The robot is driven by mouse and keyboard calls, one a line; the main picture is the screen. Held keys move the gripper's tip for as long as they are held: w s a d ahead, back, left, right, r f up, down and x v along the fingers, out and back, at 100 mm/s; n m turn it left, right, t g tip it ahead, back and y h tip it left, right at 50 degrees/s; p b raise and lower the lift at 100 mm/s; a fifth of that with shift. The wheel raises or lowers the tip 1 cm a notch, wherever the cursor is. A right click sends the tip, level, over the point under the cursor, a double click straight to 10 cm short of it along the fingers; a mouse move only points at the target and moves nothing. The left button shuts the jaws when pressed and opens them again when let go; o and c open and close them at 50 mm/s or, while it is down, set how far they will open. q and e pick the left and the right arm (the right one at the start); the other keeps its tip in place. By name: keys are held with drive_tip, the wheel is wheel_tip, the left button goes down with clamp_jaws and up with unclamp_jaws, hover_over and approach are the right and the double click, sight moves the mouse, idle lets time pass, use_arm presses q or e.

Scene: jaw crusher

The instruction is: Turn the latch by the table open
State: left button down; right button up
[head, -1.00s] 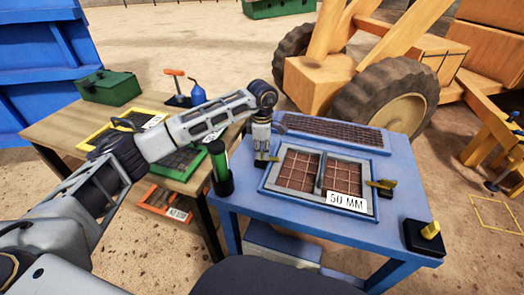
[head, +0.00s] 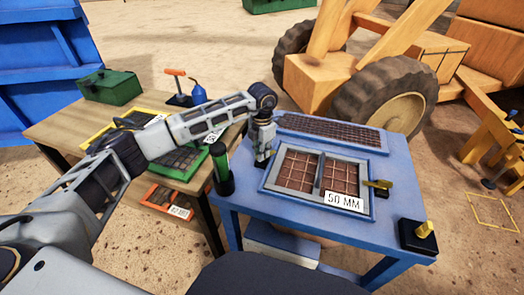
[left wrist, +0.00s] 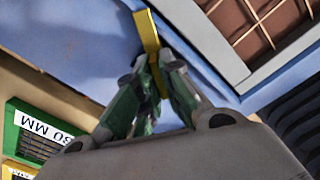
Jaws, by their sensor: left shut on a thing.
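My left gripper (head: 262,161) is at the left edge of the framed 50 MM screen on the blue table. In the left wrist view, my left gripper (left wrist: 160,88) is shut on a yellow latch (left wrist: 149,36), a narrow bar whose far end shows beyond the fingertips. The bar lies close to the blue table surface, beside the grey frame. In the head view the gripper mostly hides this latch. A second yellow latch (head: 379,184) sits at the frame's right edge, with nothing touching it. My right gripper is not in view.
The blue table (head: 300,228) holds the 50 MM screen (head: 297,171), a green-handled cylinder (head: 220,165) left of my gripper, and a black box with a yellow knob (head: 418,236). A wooden table (head: 60,128) with other screens stands left. A wheeled machine (head: 380,95) stands behind.

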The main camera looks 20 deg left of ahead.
use_arm(q)
drive_tip(key=n+p, duration=0.1)
drive_tip(key=n, duration=0.2)
drive_tip(key=shift+r+n, duration=0.1)
drive_tip(key=shift+n, duration=0.3)
drive_tip(key=shift+n+p, duration=0.45)
drive_tip(key=shift+n, duration=0.95)
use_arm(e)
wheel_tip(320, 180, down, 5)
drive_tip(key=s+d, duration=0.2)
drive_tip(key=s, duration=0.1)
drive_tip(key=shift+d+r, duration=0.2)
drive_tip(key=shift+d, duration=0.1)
use_arm(q)
drive_tip(key=c, duration=1.6)
unclamp_jaws()
drive_tip(key=shift+o, duration=0.2)
wheel_tip(320, 180, up, 12)
